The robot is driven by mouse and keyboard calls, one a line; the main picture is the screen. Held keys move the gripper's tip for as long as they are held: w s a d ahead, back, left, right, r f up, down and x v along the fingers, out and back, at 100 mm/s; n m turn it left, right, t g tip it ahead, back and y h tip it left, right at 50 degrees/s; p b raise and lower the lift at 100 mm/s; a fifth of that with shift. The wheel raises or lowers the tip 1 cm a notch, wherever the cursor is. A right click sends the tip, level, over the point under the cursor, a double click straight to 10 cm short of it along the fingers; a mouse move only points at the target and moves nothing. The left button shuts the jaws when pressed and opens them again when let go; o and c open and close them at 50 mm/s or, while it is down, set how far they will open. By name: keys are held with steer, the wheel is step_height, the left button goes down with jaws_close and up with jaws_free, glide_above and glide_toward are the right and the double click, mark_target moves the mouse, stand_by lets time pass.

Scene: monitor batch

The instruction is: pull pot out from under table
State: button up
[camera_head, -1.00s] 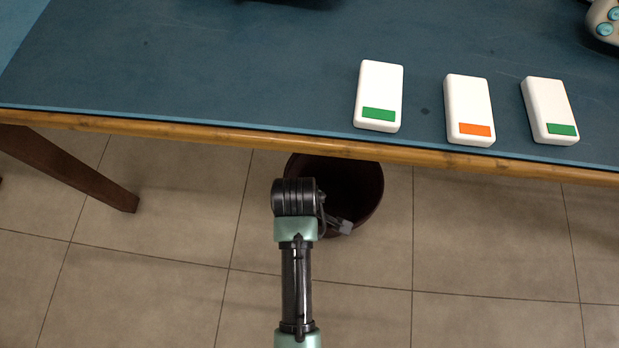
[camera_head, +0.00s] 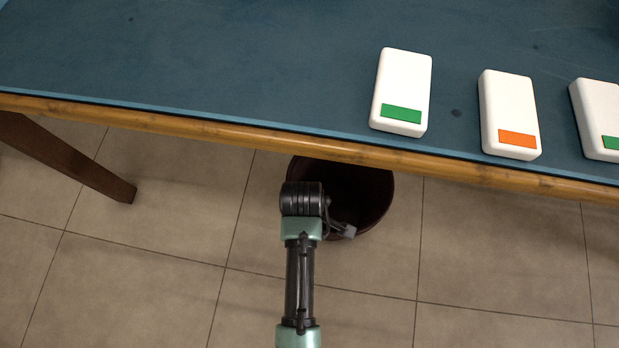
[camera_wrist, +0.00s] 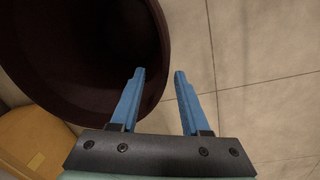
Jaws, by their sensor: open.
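The pot (camera_head: 376,205) is a dark brown, round, open vessel on the tiled floor. The table's front edge hides its far part in the head view, and my arm covers part of its left side. In the wrist view the pot (camera_wrist: 70,60) fills the upper left, with its curved rim running down the middle. My gripper (camera_wrist: 160,72) is open, its two blue fingers apart. The left finger overlaps the pot's inside and the right finger shows over floor outside, so the rim lies between them in the picture. I cannot tell whether either finger touches it.
The blue-topped table (camera_head: 230,75) with a wooden edge stands over the pot. Several white devices with coloured labels lie on it, one with an orange label (camera_head: 508,110). A wooden table leg (camera_head: 75,160) is at left. An orange-yellow object (camera_wrist: 35,145) shows lower left. Floor right of the pot is clear.

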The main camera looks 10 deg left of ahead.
steer(key=f+b, duration=0.1)
steer(key=f, duration=0.2)
steer(key=f+b, duration=0.2)
steer(key=f, duration=0.1)
steer(key=w+f+b, duration=0.1)
steer(key=f+b, duration=0.1)
steer(key=shift+d+f, duration=0.15)
steer(key=shift+f, duration=0.25)
jaws_close()
steer(key=shift+s, duration=0.1)
stand_by(0.9)
